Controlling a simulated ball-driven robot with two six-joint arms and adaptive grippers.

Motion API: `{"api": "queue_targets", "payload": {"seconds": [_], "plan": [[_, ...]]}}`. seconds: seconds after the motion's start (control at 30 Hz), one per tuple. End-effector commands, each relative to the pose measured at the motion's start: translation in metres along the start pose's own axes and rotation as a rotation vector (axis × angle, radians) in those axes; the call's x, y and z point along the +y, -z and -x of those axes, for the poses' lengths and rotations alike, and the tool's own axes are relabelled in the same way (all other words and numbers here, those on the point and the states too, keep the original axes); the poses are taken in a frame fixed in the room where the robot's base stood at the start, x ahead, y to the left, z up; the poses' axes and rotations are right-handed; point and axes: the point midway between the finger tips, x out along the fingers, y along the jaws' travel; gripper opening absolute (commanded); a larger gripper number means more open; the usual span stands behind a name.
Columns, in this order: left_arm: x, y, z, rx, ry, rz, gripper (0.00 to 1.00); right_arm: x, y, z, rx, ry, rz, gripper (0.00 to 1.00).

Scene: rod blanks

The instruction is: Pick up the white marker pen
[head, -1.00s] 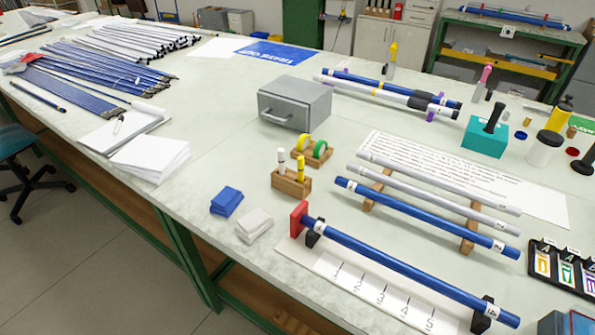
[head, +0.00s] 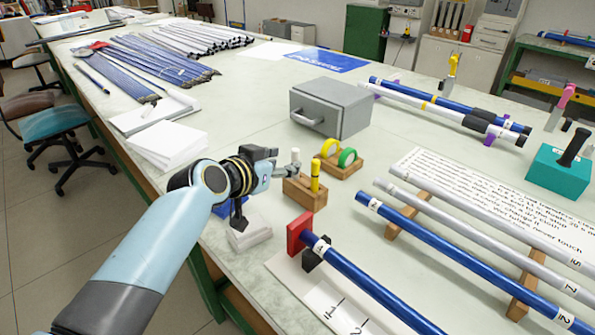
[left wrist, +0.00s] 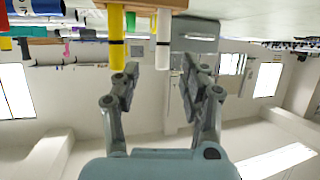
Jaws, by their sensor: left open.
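The white marker pen (head: 295,160) stands upright in a wooden block (head: 306,194), with a yellow marker (head: 315,178) to its right. My left gripper (head: 284,168) is open, its fingertips at the left side of the white pen's upper part. In the left wrist view, which is upside down, the white pen (left wrist: 163,42) hangs from the block (left wrist: 150,4) and lines up with the gap between the open fingers (left wrist: 160,75). The yellow marker (left wrist: 116,45) is beside the left finger there. I cannot tell whether the fingers touch the pen.
A tape holder (head: 343,165) with yellow and green rolls is just behind the block. A grey metal box (head: 345,110) stands beyond it. A pale stack (head: 250,233) lies under my gripper. A red end stop (head: 298,232) and blue rod (head: 370,285) are in front.

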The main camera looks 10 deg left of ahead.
Motion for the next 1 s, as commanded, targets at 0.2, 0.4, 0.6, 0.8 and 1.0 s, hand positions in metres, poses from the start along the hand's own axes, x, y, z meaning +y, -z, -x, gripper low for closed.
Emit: {"api": "queue_targets", "payload": {"seconds": [0.2,0.4,0.6,0.8,1.0], "plan": [[0.0,-0.001,-0.021,-0.002,0.0,0.0,0.44,0.0,-0.001,-0.003,-0.001,0.0,0.0,0.4],[-0.004,-0.001,-0.047,-0.003,-0.001,0.0,0.44,0.002,-0.002,-0.004,-0.002,-0.002,0.001,0.4],[-0.004,-0.002,-0.068,-0.001,0.0,0.0,0.44,0.002,-0.003,-0.009,-0.003,-0.003,0.001,0.4],[-0.004,-0.002,-0.07,-0.002,0.001,-0.001,0.44,0.002,-0.003,-0.009,-0.003,-0.003,0.001,0.4],[-0.004,-0.002,-0.069,-0.002,0.0,-0.001,0.24,0.002,-0.003,-0.009,-0.003,-0.003,0.001,0.4]]}}
